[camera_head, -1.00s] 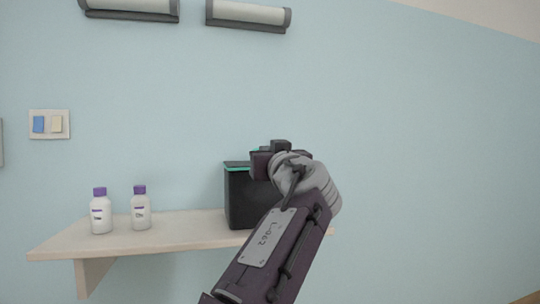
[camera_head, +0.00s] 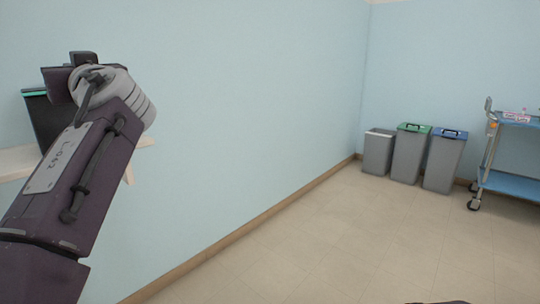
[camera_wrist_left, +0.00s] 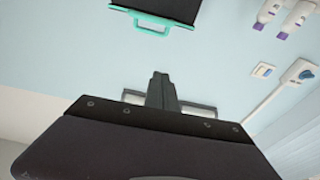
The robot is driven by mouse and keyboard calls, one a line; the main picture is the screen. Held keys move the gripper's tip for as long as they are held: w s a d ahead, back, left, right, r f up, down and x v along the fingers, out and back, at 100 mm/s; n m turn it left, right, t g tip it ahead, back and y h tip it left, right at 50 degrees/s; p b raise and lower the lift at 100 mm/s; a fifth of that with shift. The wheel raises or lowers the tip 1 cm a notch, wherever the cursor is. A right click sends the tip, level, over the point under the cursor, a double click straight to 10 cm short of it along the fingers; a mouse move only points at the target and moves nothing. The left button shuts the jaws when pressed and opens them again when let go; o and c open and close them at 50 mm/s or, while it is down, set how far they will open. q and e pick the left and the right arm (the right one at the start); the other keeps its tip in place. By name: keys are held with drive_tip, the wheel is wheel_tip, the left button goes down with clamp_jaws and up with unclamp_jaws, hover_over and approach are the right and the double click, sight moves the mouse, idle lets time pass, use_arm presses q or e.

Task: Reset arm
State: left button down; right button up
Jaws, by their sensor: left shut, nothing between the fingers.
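My left arm rises from the lower left in the head view, with its left gripper (camera_head: 83,58) raised in front of the blue wall. The gripper is mostly hidden behind my own wrist there. In the left wrist view the left gripper's fingers (camera_wrist_left: 162,90) are closed together with nothing between them. They are apart from the black box with a teal rim (camera_wrist_left: 150,20) at the top of that view. My right gripper is not in view.
The black box (camera_head: 42,118) stands on a pale wall shelf (camera_head: 16,163), partly behind my left arm. Two purple-capped white bottles (camera_wrist_left: 270,10) (camera_wrist_left: 297,16) show in the wrist view. Several grey bins (camera_head: 408,155) and a blue-shelved cart (camera_head: 512,183) stand far right. The floor between is clear.

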use_arm(q)
drive_tip(key=w+d+f+m+g+h+p, duration=0.2)
drive_tip(key=d+f+m+h, duration=0.15)
drive_tip(key=f, duration=1.25)
drive_tip(key=w+d+f+m+g+h+p, duration=0.25)
drive_tip(key=f+h, duration=0.25)
drive_tip(key=f, duration=1)
drive_tip(key=s+d+f+m+g+h, duration=0.1)
drive_tip(key=s+d+f+g+h, duration=0.4)
drive_tip(key=s+f, duration=0.8)
drive_tip(key=s+d+f+m+g+h, duration=0.25)
drive_tip(key=s+d+f, duration=0.6)
drive_tip(key=f, duration=0.65)
wheel_tip(320, 180, up, 38)
drive_tip(key=a+p, duration=0.1)
drive_tip(key=p, duration=3.7)
drive_tip(key=shift+s+a+r+y, duration=0.15)
drive_tip(key=shift+s+y, duration=0.2)
drive_tip(key=shift+y, duration=0.05)
